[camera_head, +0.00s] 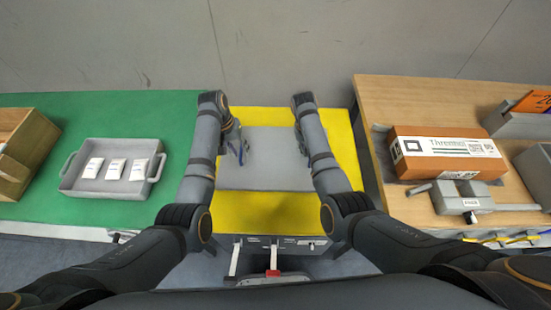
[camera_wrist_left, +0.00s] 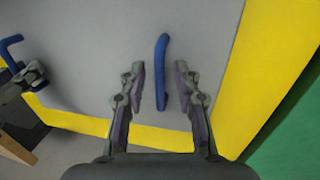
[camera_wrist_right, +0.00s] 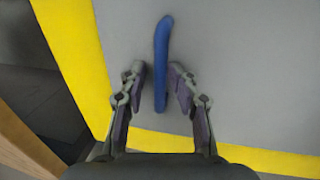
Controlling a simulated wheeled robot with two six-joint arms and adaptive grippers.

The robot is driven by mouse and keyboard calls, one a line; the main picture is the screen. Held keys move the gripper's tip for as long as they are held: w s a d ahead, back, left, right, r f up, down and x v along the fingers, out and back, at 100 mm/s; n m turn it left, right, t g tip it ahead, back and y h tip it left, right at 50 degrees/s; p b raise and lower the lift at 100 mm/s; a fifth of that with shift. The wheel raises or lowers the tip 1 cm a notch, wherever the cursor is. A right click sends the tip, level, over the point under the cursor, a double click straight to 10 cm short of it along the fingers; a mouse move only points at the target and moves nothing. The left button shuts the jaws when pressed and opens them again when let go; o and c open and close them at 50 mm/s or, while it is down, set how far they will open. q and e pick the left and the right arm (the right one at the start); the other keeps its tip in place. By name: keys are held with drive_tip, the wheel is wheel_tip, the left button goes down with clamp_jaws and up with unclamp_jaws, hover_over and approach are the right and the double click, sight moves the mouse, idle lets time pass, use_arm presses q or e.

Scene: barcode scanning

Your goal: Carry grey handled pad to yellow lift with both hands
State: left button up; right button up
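The grey pad (camera_head: 265,170) lies flat on the yellow lift (camera_head: 260,212), with yellow showing around its edges. Its blue handle on one side (camera_wrist_left: 162,70) stands between the parted fingers of my left gripper (camera_wrist_left: 162,88), with gaps on both sides. The other blue handle (camera_wrist_right: 162,50) stands between the fingers of my right gripper (camera_wrist_right: 160,82), which are apart and look closer to it than the left ones. In the head view my left gripper (camera_head: 240,146) is over the pad's left side; the right gripper's fingers are hidden behind its arm.
A green table (camera_head: 100,115) at left holds a grey tray (camera_head: 75,185) with several white packets and a wooden box (camera_head: 30,140). A wooden table (camera_head: 400,95) at right holds an orange box (camera_head: 447,155) and a grey device (camera_head: 460,197). Narrow gaps separate the lift from both tables.

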use_arm(q)
drive_tip(key=r, duration=0.2)
drive_tip(key=a+r, duration=0.1)
drive_tip(key=r, duration=0.2)
drive_tip(key=shift+r, duration=0.25)
use_arm(e)
wheel_tip(320, 180, up, 12)
drive_tip(key=a, duration=0.2)
drive_tip(key=shift+a, duration=0.15)
drive_tip(key=shift+w+f, duration=0.1)
